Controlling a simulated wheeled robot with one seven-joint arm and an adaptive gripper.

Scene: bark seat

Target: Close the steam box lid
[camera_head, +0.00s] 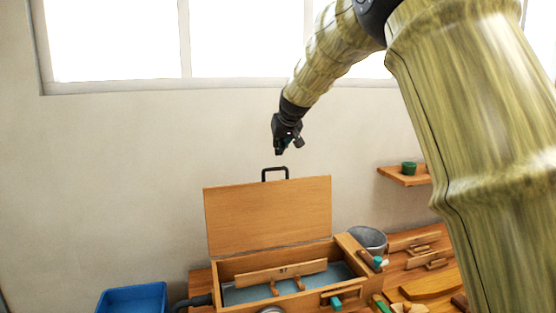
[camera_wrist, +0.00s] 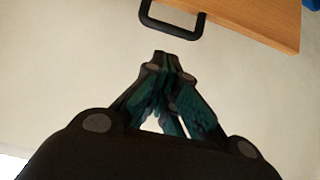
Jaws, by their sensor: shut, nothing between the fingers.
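The steam box (camera_head: 290,303) is a wooden box on the bench, with its wooden lid (camera_head: 268,215) standing open, roughly upright at the back. A black handle (camera_head: 275,170) sticks up from the lid's top edge. My gripper (camera_head: 279,151) is above the handle, apart from it, with its fingers shut and empty. In the wrist view the shut fingertips (camera_wrist: 166,58) are close below the handle (camera_wrist: 172,30) in the picture, and the lid's edge (camera_wrist: 250,18) shows at the upper right. The depth gap between fingertips and handle is hard to tell.
Inside the box lies a wooden piece (camera_head: 272,273) with small wooden supports. A grey bucket (camera_head: 368,240) stands behind the box's right end. A blue bin (camera_head: 133,299) is at lower left. A wall shelf (camera_head: 402,177) holds a green cup (camera_head: 409,168). Wooden pieces lie on the right bench.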

